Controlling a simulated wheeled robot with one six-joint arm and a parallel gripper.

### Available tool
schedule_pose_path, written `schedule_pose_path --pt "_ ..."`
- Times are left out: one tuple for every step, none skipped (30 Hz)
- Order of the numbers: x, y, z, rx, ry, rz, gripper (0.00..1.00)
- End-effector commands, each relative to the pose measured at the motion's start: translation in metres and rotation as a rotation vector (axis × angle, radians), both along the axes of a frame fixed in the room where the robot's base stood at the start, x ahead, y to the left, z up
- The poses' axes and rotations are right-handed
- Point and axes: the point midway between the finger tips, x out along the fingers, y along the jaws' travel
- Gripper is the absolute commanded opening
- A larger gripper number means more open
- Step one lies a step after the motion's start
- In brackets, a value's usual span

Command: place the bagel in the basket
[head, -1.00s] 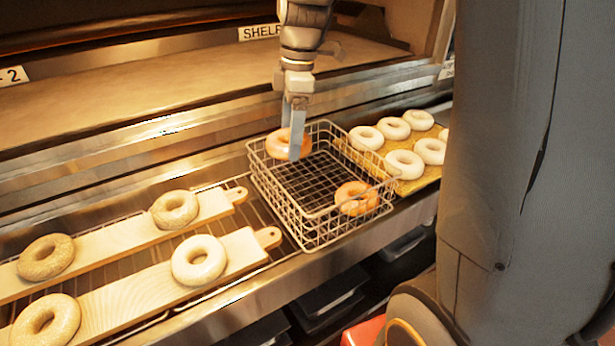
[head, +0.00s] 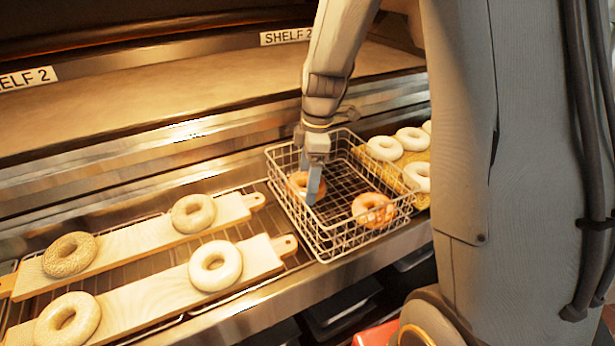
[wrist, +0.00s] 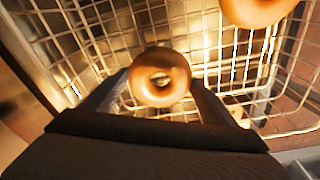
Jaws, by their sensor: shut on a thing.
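The wire basket (head: 345,250) stands at the right end of the counter. My gripper (head: 314,190) reaches down inside its left part and is shut on a browned bagel (head: 299,184). In the wrist view this held bagel (wrist: 160,76) sits between the two fingers, with the basket mesh (wrist: 90,40) behind it. Whether the held bagel touches the basket floor cannot be told. A second browned bagel (head: 373,209) lies in the right front part of the basket, apart from the held one; it also shows at the top of the wrist view (wrist: 258,8).
Two wooden boards (head: 140,302) with pale bagels (head: 215,265) lie on the rack left of the basket. More pale bagels (head: 411,139) lie on a tray to its right, partly hidden by my arm. A shelf (head: 180,100) runs behind.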

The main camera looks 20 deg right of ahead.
Motion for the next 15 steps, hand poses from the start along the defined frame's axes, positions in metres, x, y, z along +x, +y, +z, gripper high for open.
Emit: schedule_pose_path --pt "0.0001 0.0002 -0.0006 0.000 -0.001 0.000 0.53" --pt "0.0002 0.0001 -0.0007 0.000 -0.001 0.001 0.53" --pt "0.0003 0.0001 -0.0006 0.000 -0.001 0.001 0.53" --pt "0.0003 0.0002 -0.0006 0.000 -0.001 0.001 0.53" --pt "0.0003 0.0002 -0.0006 0.000 -0.001 0.001 0.53" --pt "0.0003 0.0002 -0.0006 0.000 -0.001 0.001 0.53" --pt "0.0003 0.0002 -0.0007 0.000 -0.001 0.001 0.53" --pt "0.0003 0.0003 -0.0011 0.000 -0.001 0.001 0.53" --pt "0.0003 0.0003 -0.0022 0.000 0.000 0.001 0.53" --pt "0.0004 0.0003 -0.0031 0.000 0.000 0.001 0.53" --pt "0.0004 0.0003 -0.0040 0.000 0.000 0.001 0.53" --pt "0.0003 0.0004 -0.0037 0.000 0.000 0.001 0.85" --pt "0.0002 0.0004 -0.0034 0.000 0.000 0.001 0.90" --pt "0.0002 0.0004 -0.0034 0.000 0.000 0.001 0.95" --pt "0.0002 0.0004 -0.0033 0.000 0.000 0.001 0.99"
